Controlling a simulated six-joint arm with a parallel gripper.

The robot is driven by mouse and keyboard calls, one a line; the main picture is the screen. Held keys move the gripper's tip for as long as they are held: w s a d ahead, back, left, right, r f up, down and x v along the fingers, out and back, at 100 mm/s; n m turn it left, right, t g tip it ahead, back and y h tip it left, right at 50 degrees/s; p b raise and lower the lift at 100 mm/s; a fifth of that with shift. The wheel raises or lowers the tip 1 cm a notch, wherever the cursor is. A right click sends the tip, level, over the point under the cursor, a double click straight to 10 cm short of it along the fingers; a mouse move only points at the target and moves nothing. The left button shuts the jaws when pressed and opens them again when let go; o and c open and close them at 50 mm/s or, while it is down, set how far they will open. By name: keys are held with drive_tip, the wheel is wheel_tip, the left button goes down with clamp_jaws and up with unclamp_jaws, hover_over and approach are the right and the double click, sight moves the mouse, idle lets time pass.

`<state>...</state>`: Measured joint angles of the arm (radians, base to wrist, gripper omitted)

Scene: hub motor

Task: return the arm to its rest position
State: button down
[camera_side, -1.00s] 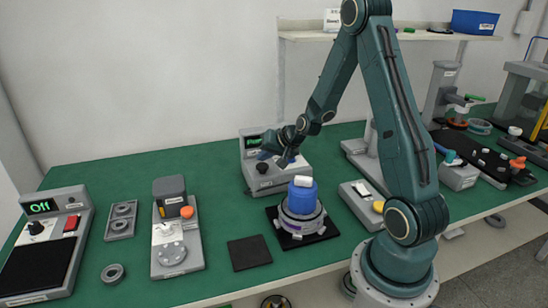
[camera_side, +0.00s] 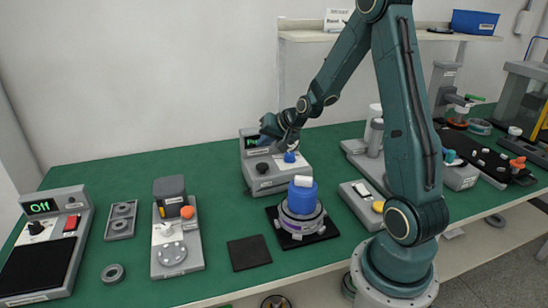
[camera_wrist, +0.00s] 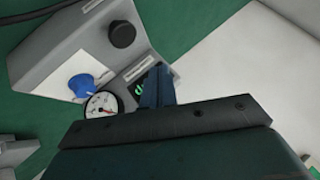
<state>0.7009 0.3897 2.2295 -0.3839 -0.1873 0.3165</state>
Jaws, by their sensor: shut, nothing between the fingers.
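My gripper (camera_side: 268,128) is shut and empty in the side view. It is in the air at the grey box (camera_side: 262,182) with a black knob, a green display and a blue knob (camera_side: 290,157). In the wrist view my shut fingers (camera_wrist: 156,88) point toward that box's green display, which they partly cover. The blue knob (camera_wrist: 82,85) and a round dial gauge (camera_wrist: 101,105) show there to the left, apart from the fingers. My arm is bent, with its elbow high above the bench.
A blue-topped round part (camera_side: 302,205) with a white cap stands on a black pad in front of the box. A grey post fixture (camera_side: 375,150) stands to the right. A shelf (camera_side: 300,36) with a blue bin (camera_side: 474,22) hangs behind. The green bench (camera_side: 120,165) is clear at the back left.

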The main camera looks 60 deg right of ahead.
idle(0.5)
drive_tip(key=s+a+r+n+g+y, duration=0.1)
drive_tip(key=s+a+r+n, duration=0.3)
drive_tip(key=a, duration=0.3)
drive_tip(key=s+a+r+n+g, duration=0.1)
drive_tip(key=s+a+r+n, duration=0.15)
drive_tip(key=a+r, duration=0.5)
drive_tip(key=s+a+r+n, duration=0.1)
drive_tip(key=s+a, duration=0.1)
drive_tip(key=s, duration=0.4)
drive_tip(key=s+a+r+n+g, duration=0.1)
drive_tip(key=s+a+n, duration=0.1)
drive_tip(key=s, duration=0.4)
drive_tip(key=s+a+r+n, duration=0.1)
drive_tip(key=s+a, duration=0.3)
drive_tip(key=s, duration=0.1)
drive_tip(key=shift+s+a+r, duration=0.15)
drive_tip(key=shift+s+a, duration=0.05)
drive_tip(key=shift+s, duration=0.2)
